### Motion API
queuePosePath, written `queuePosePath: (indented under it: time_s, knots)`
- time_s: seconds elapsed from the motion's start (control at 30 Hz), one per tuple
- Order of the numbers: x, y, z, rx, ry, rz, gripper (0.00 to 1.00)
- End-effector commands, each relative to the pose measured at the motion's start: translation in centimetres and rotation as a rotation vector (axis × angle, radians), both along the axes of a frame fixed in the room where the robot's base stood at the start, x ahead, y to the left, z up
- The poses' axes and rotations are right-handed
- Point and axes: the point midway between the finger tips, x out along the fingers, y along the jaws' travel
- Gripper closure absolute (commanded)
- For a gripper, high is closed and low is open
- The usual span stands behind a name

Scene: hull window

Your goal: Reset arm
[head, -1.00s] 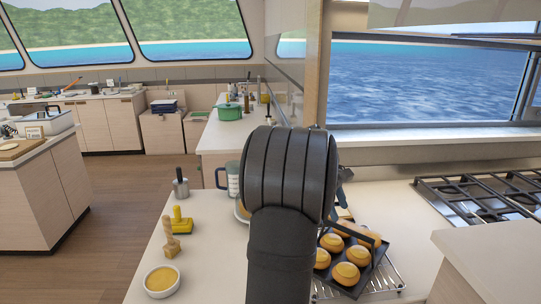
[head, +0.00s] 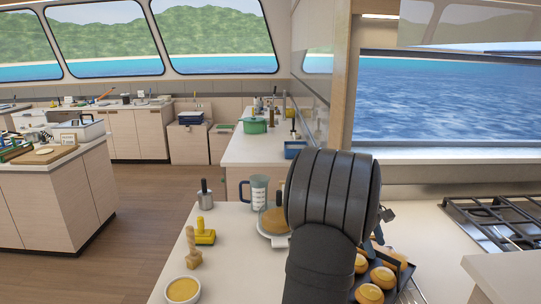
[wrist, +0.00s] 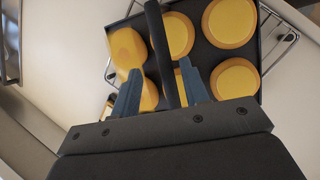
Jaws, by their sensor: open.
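My gripper (wrist: 165,95) is open in the wrist view, with two blue fingers spread apart above a dark tray (wrist: 212,55) of round golden buns (wrist: 228,23). A dark bar, which looks like the tray's handle, shows between the fingers; I cannot tell whether they touch it. In the head view my dark arm fills the lower middle and hides most of the gripper. Part of the tray (head: 402,268) and its buns (head: 382,277) show to the right of my arm.
A wire rack (wrist: 285,40) lies under the tray. A stove (head: 490,220) is at right.

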Motion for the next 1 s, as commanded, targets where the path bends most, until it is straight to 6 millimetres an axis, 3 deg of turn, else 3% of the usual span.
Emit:
queuePosePath:
  time_s: [0.27,0.53,1.0]
  knots:
    - [0.0,0.0,-0.3,0.0,0.001,-0.001,0.59]
    - [0.0,0.1,-3.6,-0.001,0.0,0.001,0.59]
    - [1.5,3.9,5.6,-0.001,-0.003,0.002,0.59]
